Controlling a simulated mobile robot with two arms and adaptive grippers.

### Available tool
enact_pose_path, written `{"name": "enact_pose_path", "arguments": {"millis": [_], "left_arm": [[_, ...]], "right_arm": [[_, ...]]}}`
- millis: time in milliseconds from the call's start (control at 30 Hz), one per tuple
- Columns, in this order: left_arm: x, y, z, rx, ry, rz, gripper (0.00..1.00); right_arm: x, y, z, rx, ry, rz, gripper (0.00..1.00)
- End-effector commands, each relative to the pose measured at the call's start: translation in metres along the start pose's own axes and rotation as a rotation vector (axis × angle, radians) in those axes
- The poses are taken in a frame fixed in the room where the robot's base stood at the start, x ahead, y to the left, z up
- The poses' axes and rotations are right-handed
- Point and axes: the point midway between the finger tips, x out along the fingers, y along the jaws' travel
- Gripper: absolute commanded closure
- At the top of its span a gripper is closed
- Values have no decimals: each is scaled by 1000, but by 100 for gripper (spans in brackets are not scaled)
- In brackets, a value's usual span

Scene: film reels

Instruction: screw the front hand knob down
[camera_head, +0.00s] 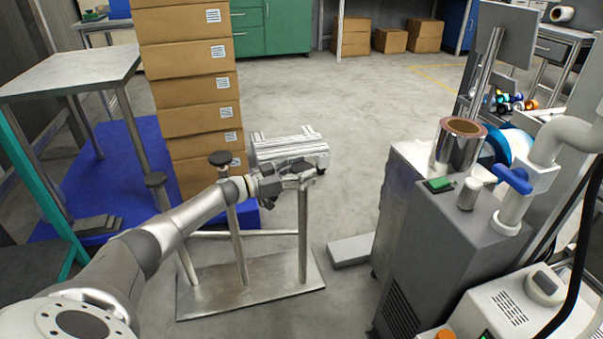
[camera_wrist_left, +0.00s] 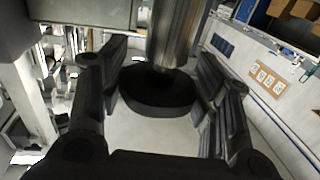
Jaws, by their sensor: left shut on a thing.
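A black round hand knob (camera_wrist_left: 157,92) with a bright metal rod (camera_wrist_left: 176,35) sits between the dark fingers of my left gripper (camera_wrist_left: 158,100) in the left wrist view. In the head view, my left gripper (camera_head: 285,179) is at the top of the right post (camera_head: 303,235) of a metal stand. The gripper is shut on the knob there, and the fingers hide the knob in this view. A ribbed silver piece (camera_head: 290,150) is just behind the gripper. My right gripper is not seen.
The stand's flat base plate (camera_head: 250,295) lies on the floor. Stacked cardboard boxes (camera_head: 190,80) rise behind it. A grey machine cabinet (camera_head: 440,240) with a shiny roll (camera_head: 457,150) stands to the right. Open floor lies beyond the silver piece.

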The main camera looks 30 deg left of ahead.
Motion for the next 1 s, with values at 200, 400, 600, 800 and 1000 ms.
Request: {"name": "enact_pose_path", "arguments": {"millis": [200,400,600,800,1000], "left_arm": [[0,-2,-5,0,8,-1,67],[0,-2,-5,0,8,-2,32],[0,-1,-3,0,4,-1,21],[0,0,-1,0,2,0,21],[-13,-1,0,1,0,-2,21]], "right_arm": [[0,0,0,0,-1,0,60],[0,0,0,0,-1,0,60],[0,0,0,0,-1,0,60],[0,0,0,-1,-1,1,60],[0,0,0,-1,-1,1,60]]}}
